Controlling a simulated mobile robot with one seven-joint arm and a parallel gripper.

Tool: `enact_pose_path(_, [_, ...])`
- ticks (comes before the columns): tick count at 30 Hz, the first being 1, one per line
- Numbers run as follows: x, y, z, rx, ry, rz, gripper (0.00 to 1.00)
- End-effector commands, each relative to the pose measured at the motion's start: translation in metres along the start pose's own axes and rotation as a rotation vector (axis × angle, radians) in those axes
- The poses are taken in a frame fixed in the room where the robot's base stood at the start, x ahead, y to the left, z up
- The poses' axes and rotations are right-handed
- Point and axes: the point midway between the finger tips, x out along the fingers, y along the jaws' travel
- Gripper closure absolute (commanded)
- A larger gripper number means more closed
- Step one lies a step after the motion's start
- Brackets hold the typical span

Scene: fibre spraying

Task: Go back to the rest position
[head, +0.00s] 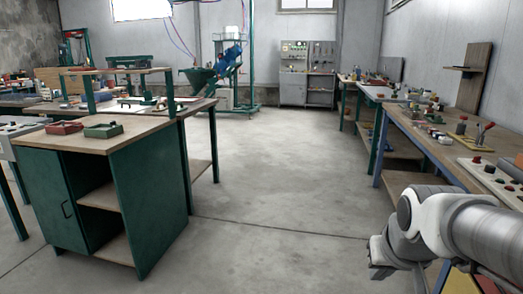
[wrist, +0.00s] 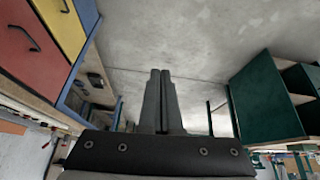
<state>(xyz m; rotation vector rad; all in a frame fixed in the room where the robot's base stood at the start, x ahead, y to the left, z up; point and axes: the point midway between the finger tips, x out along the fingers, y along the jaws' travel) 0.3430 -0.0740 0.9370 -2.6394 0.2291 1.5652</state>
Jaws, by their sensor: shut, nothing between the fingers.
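My gripper (wrist: 160,72) shows in the wrist view with its two dark fingers together and nothing held between them. In the head view my arm reaches in from the lower right, and my gripper (head: 378,271) hangs low beside the right-hand workbench (head: 412,132), above the open floor. The finger tips are too small there to make out.
A green cabinet (head: 160,190) with open shelves stands at the left, with a red tray (head: 64,128) and a green tray (head: 103,130) on top. Red (wrist: 35,45) and yellow (wrist: 62,25) drawers are close in the wrist view. The concrete floor (head: 275,170) between benches is clear.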

Motion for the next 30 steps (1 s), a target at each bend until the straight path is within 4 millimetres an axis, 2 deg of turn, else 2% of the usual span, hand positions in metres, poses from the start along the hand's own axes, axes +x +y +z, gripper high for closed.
enact_pose_path(1, [-0.014, -0.011, 0.01, -0.02, 0.007, -0.019, 1.0])
enact_pose_path(3, [-0.028, -0.024, 0.025, -0.044, 0.006, -0.039, 1.0])
enact_pose_path(12, [-0.07, -0.058, 0.087, -0.136, -0.003, -0.096, 1.0])
enact_pose_path(30, [-0.203, -0.054, 0.011, -0.132, -0.009, -0.095, 1.0])
